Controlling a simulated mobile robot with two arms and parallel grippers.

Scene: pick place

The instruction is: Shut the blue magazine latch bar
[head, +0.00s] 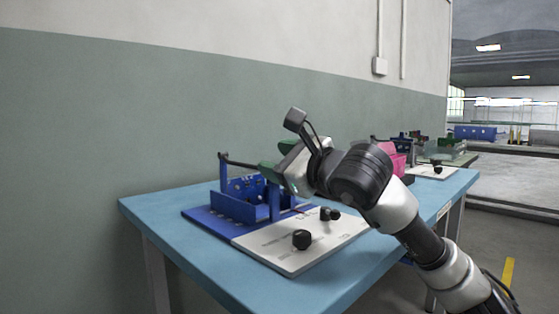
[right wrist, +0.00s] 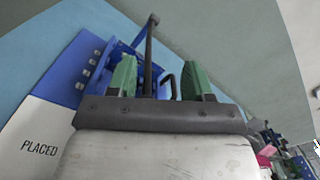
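The blue magazine (head: 233,206) stands on its blue and white base plate at the near end of the table. Its dark latch bar (head: 240,163) runs across above the magazine, from the top of the left post toward my right gripper. My right gripper (head: 276,160) is at the bar's right end, above the right blue post. In the right wrist view the green fingers of this gripper (right wrist: 160,78) are apart. The dark bar (right wrist: 149,50) passes between them, nearer the left finger. Whether the bar's end is seated is hidden by the gripper. My left gripper is out of view.
The blue table (head: 160,206) stands along the green and white wall. Black knobs (head: 302,239) rise from the white plate (head: 285,257) in front of the magazine. A pink object (head: 398,160) and other fixtures stand farther back, behind my right arm.

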